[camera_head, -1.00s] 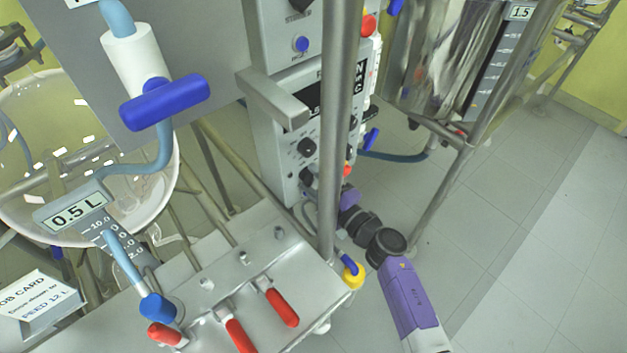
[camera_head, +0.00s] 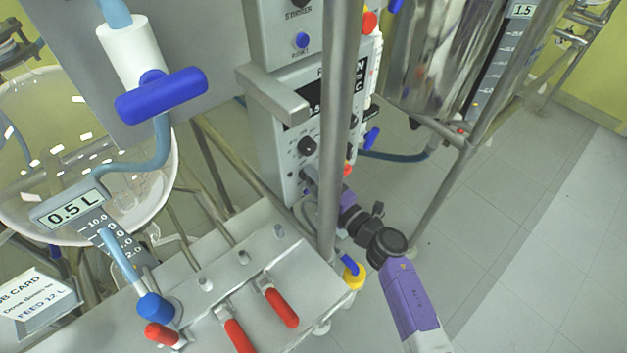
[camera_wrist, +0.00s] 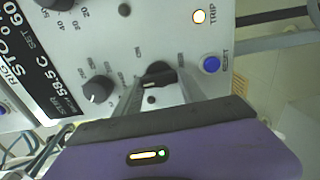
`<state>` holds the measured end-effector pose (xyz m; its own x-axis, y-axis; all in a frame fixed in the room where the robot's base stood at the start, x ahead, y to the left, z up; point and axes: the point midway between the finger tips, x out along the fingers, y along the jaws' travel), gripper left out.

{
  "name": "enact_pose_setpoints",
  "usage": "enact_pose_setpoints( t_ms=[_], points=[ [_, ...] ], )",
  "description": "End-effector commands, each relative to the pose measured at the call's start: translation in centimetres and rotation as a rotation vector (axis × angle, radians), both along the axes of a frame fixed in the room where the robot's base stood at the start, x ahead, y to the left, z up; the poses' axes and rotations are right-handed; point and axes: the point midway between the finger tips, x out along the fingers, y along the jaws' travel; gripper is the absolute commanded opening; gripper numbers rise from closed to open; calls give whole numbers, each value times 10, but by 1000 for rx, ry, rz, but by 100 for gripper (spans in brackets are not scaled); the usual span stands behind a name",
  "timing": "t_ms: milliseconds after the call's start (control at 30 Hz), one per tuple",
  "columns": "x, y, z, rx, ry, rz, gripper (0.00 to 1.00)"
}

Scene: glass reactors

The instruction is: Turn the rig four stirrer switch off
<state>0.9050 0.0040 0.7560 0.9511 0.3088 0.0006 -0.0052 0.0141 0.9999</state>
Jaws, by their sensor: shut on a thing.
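A black rotary switch (camera_wrist: 156,72) sits low on the grey control panel (camera_wrist: 190,45) in the wrist view. My gripper (camera_wrist: 159,82) has one grey finger on each side of the switch and is shut on it. Small lettering lies around the switch, with "ON" to its upper left; I cannot tell its exact setting. In the head view, my gripper (camera_head: 311,182) reaches the lower part of the panel (camera_head: 270,140), and a metal post hides part of my wrist. The fingers cover the switch there.
A blue reset button (camera_wrist: 211,64), a lit trip lamp (camera_wrist: 199,17) and another black knob (camera_wrist: 97,89) are close by. A vertical post (camera_head: 335,120) stands before my wrist. A bench with red-handled valves (camera_head: 281,307) is at lower left; floor is clear at right.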

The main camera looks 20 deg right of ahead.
Motion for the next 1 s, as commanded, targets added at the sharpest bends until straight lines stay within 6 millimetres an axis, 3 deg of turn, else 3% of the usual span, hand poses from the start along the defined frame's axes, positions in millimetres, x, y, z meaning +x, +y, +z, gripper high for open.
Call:
enact_pose_setpoints(
  t_ms=[200,233,333,733,1000],
  points=[
    [-1,0,-2,-3,2,0,7],
    [-1,0,-2,-3,2,0,49],
    [-1,0,-2,-2,3,0,69],
    [-6,-2,-1,-1,2,-1,69],
    [-45,-15,-1,-1,3,-2,69]
  ],
)
